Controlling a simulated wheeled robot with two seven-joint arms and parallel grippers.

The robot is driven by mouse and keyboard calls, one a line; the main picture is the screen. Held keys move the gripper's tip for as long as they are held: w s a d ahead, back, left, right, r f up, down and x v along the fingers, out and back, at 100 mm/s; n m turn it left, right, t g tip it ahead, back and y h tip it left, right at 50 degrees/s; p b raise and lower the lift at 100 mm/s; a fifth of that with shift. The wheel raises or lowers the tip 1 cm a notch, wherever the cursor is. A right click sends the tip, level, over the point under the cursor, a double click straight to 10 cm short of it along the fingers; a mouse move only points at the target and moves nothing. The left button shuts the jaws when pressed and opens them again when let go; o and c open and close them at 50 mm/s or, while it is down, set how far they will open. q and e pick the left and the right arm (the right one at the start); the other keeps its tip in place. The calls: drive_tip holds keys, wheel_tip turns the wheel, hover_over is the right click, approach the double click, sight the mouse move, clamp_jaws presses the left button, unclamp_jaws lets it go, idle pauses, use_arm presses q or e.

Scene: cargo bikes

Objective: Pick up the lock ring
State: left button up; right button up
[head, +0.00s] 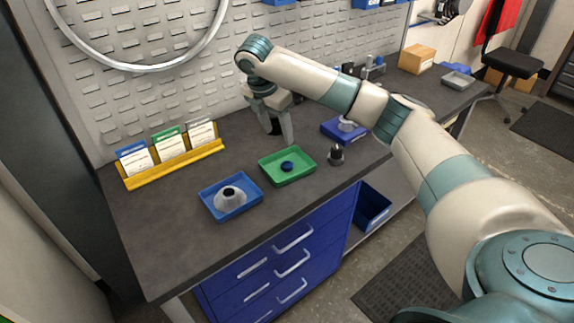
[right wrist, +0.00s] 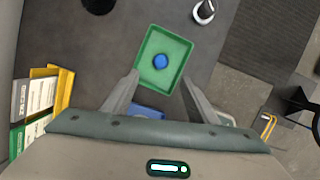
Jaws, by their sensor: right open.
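The lock ring seems to be the small blue round piece (head: 287,166) in the green tray (head: 302,174). It also shows in the right wrist view (right wrist: 161,62), near the middle of the green tray there (right wrist: 178,84); no hole can be made out. My right gripper (head: 281,138) is open and empty, above the bench just behind the green tray. In the right wrist view its two fingers (right wrist: 160,77) stand apart, with the ring beyond the tips. My left gripper is not in view.
A blue tray (head: 250,206) with a grey cone-shaped part stands left of the green tray. A small dark-topped part (head: 336,156) stands right of it. A yellow card rack (head: 172,165) and a pegboard wall (head: 120,100) are behind. The front of the bench is clear.

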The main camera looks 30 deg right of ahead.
drive_tip(key=p, duration=0.2)
hover_over(287, 164)
drive_tip(key=a, duration=0.2)
drive_tip(key=x, duration=0.2)
drive_tip(key=a+x, duration=0.1)
drive_tip(key=x, duration=0.4)
drive_tip(key=shift+s+a+f, duration=0.15)
drive_tip(key=shift+s+f, duration=0.15)
drive_tip(key=shift+f, duration=0.55)
drive_tip(key=shift+d+f+p, duration=0.2)
drive_tip(key=shift+f+p, duration=0.4)
drive_tip(key=p+x, duration=0.1)
drive_tip(key=x, duration=0.2)
drive_tip(key=shift+s+f, duration=0.1)
drive_tip(key=shift+s, duration=0.05)
drive_tip(key=shift+f, duration=0.4)
drive_tip(key=shift+c, duration=0.3)
drive_tip(key=c, duration=1.1)
drive_tip(key=shift+c, duration=0.2)
